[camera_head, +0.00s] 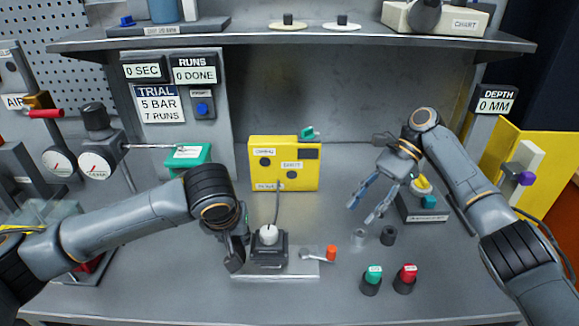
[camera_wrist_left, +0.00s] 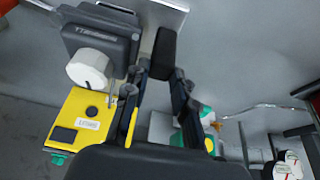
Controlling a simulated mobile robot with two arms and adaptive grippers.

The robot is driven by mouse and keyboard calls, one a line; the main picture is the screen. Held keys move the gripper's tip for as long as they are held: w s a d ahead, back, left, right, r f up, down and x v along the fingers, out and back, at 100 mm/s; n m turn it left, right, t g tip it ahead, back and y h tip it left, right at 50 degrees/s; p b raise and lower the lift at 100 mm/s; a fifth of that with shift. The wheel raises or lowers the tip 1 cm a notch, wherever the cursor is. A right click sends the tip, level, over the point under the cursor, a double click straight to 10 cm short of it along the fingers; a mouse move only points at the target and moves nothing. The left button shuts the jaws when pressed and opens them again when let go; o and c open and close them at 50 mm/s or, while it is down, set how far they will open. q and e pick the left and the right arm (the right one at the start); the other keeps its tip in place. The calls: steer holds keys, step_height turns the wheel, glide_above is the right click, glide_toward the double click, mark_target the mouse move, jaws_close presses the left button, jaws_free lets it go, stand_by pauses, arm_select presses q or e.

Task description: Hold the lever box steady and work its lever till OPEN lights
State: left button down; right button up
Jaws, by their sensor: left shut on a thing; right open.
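The lever box (camera_head: 270,249) is a dark block with a white round knob on top, standing on a light plate at the front centre. A short silver lever (camera_head: 314,256) with an orange end (camera_head: 331,253) lies out to its right. My right gripper (camera_head: 361,215) is open and empty, above the table, behind and right of the orange end.
A green button (camera_head: 372,280) and a red button (camera_head: 405,278) stand at the front right. A cable rises from the lever box toward the yellow box. A gauge assembly (camera_head: 95,160) stands at left.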

steer(key=n+t+h, duration=0.4)
steer(key=n+t, duration=0.3)
steer(key=n, duration=1.7)
glide_toward(335, 249)
steer(key=x, duration=1)
jaws_close()
